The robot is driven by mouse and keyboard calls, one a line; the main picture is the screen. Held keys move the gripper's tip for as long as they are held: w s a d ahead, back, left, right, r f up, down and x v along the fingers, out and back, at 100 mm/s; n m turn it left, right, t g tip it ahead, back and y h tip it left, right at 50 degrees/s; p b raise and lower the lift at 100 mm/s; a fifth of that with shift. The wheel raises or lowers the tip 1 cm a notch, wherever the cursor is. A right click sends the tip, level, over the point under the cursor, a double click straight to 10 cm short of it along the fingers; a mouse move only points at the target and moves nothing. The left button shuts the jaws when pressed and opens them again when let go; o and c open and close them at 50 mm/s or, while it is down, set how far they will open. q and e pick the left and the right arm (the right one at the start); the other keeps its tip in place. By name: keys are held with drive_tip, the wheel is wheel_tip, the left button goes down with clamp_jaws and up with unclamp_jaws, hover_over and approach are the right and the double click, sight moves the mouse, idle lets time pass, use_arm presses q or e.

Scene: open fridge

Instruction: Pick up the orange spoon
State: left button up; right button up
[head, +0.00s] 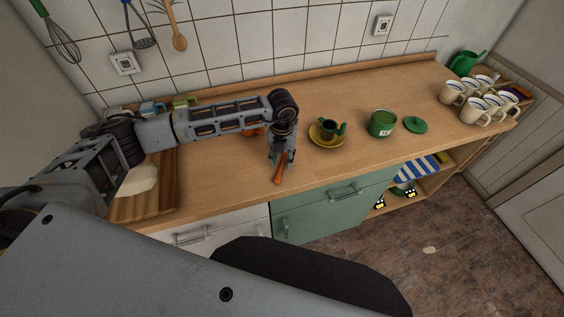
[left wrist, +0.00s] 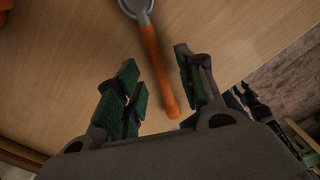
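The orange spoon (left wrist: 151,62) lies on the wooden counter, with an orange handle and a grey head at the top of the left wrist view. In the head view the end of its handle (head: 278,175) shows near the counter's front edge; the rest is hidden by my gripper. My left gripper (head: 281,157) points down over the handle. In the left wrist view its fingers (left wrist: 155,77) are apart, one on each side of the handle, with gaps on both sides. My right gripper is not in view.
A yellow saucer (head: 322,142) with a green cup stands right of the gripper, then a green pot (head: 381,125) and its lid (head: 415,125). Several cream mugs (head: 452,92) stand at the right end. A cutting board (head: 164,190) with a pale item lies left.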

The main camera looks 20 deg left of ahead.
use_arm(q)
drive_tip(key=shift+f, duration=0.8)
clamp_jaws()
